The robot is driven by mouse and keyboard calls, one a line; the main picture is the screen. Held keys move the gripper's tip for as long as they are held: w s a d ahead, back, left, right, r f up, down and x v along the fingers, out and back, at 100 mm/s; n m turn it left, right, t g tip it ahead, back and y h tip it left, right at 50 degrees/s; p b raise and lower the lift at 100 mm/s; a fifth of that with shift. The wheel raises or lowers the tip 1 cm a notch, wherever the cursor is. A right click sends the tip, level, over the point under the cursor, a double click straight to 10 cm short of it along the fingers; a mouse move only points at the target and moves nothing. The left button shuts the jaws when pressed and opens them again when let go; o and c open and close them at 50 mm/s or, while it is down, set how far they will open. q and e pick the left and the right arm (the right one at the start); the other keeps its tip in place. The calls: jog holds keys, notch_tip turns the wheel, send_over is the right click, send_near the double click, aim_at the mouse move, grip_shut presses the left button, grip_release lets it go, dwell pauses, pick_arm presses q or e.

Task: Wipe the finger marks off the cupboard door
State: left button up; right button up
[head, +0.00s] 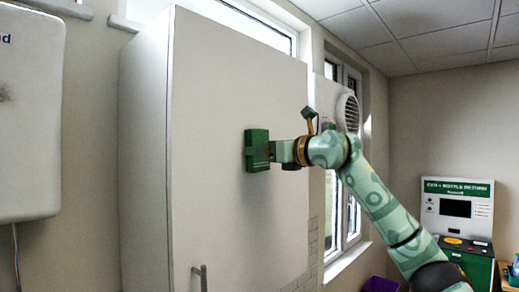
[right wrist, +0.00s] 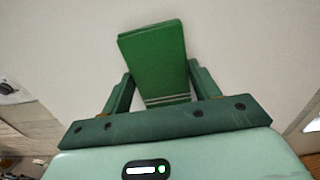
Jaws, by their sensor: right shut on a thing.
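The cupboard door (head: 225,95) is a tall, plain, pale panel with a metal handle (head: 199,277) low on its left side. My right gripper (head: 268,152) is shut on a green block-shaped wiper (head: 256,150). The wiper is at the door's face, right of its middle; I cannot tell whether it touches the surface. In the right wrist view the wiper (right wrist: 153,54) sits between the two green fingers, with the pale door (right wrist: 60,50) behind it. I see no clear finger marks on the door. My left gripper is not in view.
A white wall unit (head: 30,115) hangs left of the cupboard. A white round-grilled vent unit (head: 345,110) and windows stand behind my right arm. A green and white bottle return machine (head: 457,210) stands at the right, and a purple bin (head: 380,284) is low beside it.

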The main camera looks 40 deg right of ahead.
aim_at(232, 150)
jog(key=shift+s+a, duration=0.15)
jog(key=shift+a, duration=1.75)
jog(key=shift+s+a, duration=0.15)
jog(key=shift+a, duration=1.7)
jog(key=shift+s+d, duration=0.1)
jog(key=shift+s, duration=0.45)
jog(key=shift+s+d+b, duration=0.2)
jog(key=shift+s+b, duration=0.7)
jog(key=shift+s, duration=1.55)
